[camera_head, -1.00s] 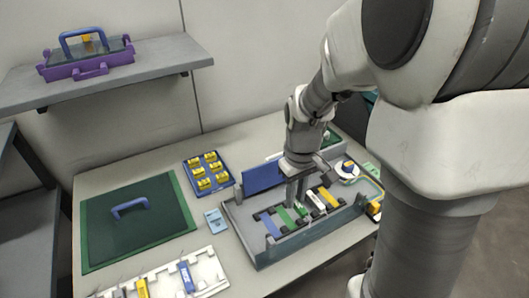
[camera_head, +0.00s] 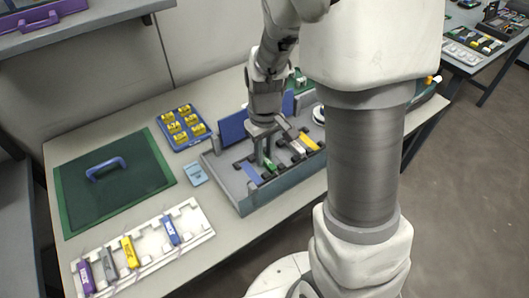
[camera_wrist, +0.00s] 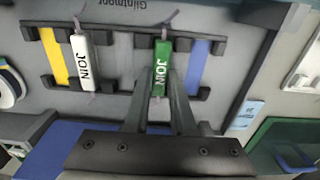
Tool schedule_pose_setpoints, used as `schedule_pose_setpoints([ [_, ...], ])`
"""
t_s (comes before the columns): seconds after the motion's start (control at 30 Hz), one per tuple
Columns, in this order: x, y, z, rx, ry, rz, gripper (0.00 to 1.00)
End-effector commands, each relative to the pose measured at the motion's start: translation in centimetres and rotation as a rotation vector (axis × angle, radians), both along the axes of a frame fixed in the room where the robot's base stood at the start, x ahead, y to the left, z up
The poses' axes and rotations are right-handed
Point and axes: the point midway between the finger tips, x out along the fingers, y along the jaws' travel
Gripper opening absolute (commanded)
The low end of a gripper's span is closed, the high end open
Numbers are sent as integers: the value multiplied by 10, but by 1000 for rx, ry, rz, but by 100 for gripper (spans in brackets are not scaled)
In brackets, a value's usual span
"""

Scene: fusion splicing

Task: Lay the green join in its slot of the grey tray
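The grey tray (camera_head: 228,183) stands on the table with coloured strips between black holders. The green join (camera_wrist: 161,62), a short bar with white lettering, is at the green place of the tray, between the white join and the blue strip (camera_wrist: 198,62). Its height above the slot is hard to judge. My gripper (camera_wrist: 160,85) points down over the tray, with one finger close on each side of the green join; it appears shut on it. In the head view my gripper (camera_head: 264,158) partly hides the green join (camera_head: 269,164).
A white join (camera_wrist: 82,60) lies beside the yellow strip (camera_wrist: 55,55). A blue panel (camera_head: 233,126) stands behind the tray. A white rack (camera_head: 198,226) with several coloured bars, a blue tray (camera_head: 167,130) of yellow pieces and a green mat (camera_head: 75,200) lie to the left.

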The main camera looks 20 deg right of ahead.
Motion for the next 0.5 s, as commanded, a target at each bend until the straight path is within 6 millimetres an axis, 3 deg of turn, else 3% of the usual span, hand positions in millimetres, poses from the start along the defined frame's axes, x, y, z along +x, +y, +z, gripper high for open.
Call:
schedule_pose_setpoints([
  [0.03,0,0,0,0,1,0,34],
  [0.13,0,0,0,0,1,0,51],
  [0.5,0,0,5,0,0,0,51],
])
